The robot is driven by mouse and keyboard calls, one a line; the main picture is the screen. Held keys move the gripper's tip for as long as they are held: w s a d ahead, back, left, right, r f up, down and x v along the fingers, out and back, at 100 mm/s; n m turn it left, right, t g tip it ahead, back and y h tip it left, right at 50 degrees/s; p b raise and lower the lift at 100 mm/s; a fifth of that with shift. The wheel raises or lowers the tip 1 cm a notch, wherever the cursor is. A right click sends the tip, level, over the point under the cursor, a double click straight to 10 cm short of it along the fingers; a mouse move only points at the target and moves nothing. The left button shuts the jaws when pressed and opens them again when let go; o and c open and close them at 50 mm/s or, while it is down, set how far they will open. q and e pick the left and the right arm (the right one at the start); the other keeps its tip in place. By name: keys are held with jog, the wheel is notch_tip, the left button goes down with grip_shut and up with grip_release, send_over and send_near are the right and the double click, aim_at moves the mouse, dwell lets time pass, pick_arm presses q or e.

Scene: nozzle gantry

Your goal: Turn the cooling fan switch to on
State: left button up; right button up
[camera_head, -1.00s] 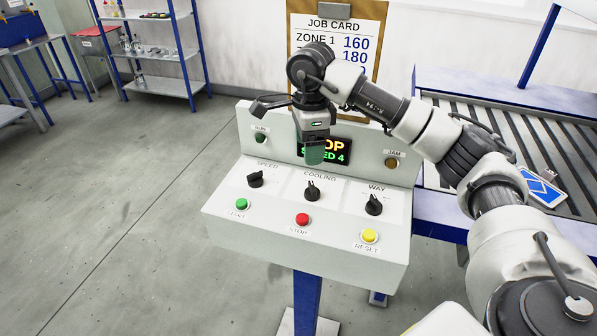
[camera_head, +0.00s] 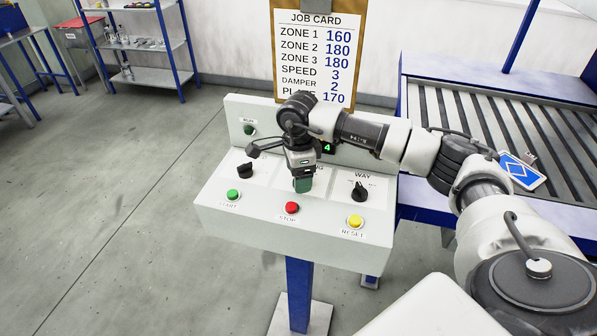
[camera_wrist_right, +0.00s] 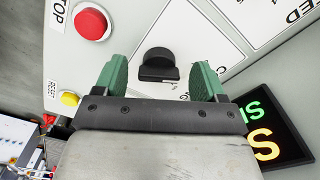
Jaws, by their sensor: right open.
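The cooling switch is a black rotary knob (camera_wrist_right: 158,65) on the white sloped control panel (camera_head: 215,205). In the head view my right gripper and wrist hide it. My right gripper (camera_head: 303,186) points down over the middle of the panel, with its green fingers above the cooling place. In the right wrist view the gripper (camera_wrist_right: 162,78) is open, with one green finger on each side of the knob and a gap on both sides. I cannot tell how deep the fingers reach around it. My left gripper is not in view.
The speed knob (camera_head: 245,170) is left of my gripper and the way knob (camera_head: 360,191) is right. Green (camera_head: 233,195), red (camera_head: 292,208) and yellow (camera_head: 355,222) buttons line the front. A lit display (camera_wrist_right: 265,135) and a job card (camera_head: 316,60) are behind.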

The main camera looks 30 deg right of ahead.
jog(key=c, duration=0.9)
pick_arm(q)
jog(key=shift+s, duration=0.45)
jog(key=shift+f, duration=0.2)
pick_arm(e)
jog(key=m+b, duration=0.1)
jog(key=m, duration=0.1)
jog(key=shift+m+b, duration=0.3)
jog(key=shift+m, duration=0.1)
jog(key=m+b, duration=0.1)
jog(key=m, duration=0.1)
jog(key=shift+w+m, duration=0.1)
jog(key=shift+m, duration=0.3)
jog(key=m+b, duration=0.1)
jog(key=m, duration=0.2)
jog(key=shift+d, duration=0.1)
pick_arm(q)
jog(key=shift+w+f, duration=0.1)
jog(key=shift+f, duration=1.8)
pick_arm(e)
jog(key=shift+m, duration=1.6)
pick_arm(q)
jog(key=shift+b, duration=0.3)
pick_arm(e)
jog(key=shift+r, duration=0.1)
